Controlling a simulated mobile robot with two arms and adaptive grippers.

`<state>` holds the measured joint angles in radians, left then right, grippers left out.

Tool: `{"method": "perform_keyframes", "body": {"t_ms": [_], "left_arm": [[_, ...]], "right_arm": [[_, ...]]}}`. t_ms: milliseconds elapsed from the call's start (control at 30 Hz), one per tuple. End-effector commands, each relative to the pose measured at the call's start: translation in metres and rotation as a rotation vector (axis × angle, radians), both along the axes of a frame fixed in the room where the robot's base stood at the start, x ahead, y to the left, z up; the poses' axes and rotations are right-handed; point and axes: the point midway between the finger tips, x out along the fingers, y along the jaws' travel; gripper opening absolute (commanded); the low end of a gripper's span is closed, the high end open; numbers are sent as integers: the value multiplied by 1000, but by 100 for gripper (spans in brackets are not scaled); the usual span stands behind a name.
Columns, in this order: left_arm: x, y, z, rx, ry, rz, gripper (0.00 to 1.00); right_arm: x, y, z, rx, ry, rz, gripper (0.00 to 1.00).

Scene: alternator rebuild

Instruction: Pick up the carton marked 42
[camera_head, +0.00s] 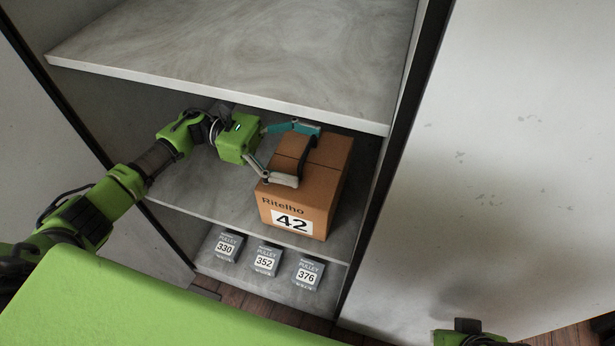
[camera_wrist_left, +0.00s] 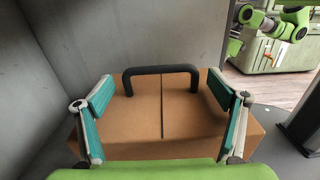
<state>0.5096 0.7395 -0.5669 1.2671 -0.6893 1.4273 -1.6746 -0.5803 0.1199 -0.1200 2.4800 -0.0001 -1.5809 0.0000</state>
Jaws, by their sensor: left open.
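A brown cardboard carton (camera_head: 320,185) marked "Ritelho" and 42 stands upright on the middle shelf of a cabinet. A black handle (camera_head: 309,155) rises from its top. My left gripper (camera_head: 305,156) is open over the carton's top, one finger to each side of the handle. In the left wrist view the handle (camera_wrist_left: 162,69) stands between the two spread fingers (camera_wrist_left: 161,85), with a gap on both sides. The carton's top (camera_wrist_left: 145,118) fills the middle of that view, its near part hidden by my gripper. My right gripper is not seen.
An upper shelf (camera_head: 240,50) overhangs the back of the middle shelf (camera_head: 195,190). Small grey boxes marked 330 (camera_head: 225,246), 352 (camera_head: 266,260) and 376 (camera_head: 307,273) sit on the level below. The cabinet's side wall (camera_head: 375,185) is close on the carton's right.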

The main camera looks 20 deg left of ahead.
Motion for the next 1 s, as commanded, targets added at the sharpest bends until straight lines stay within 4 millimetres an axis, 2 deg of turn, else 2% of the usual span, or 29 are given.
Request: {"method": "perform_keyframes", "body": {"t_ms": [100,333,367,633,667,1000], "left_arm": [[-1,-10,1,0,0,-1,88],[-1,-12,0,0,1,1,88],[-1,-12,0,0,1,1,85],[-1,-12,0,0,1,1,15],[0,-12,5,-8,-5,1,13],[1,-12,10,-8,-5,1,13]], "right_arm": [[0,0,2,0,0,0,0],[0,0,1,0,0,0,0],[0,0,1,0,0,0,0],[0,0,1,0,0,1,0],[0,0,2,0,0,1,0],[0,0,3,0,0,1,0]]}}
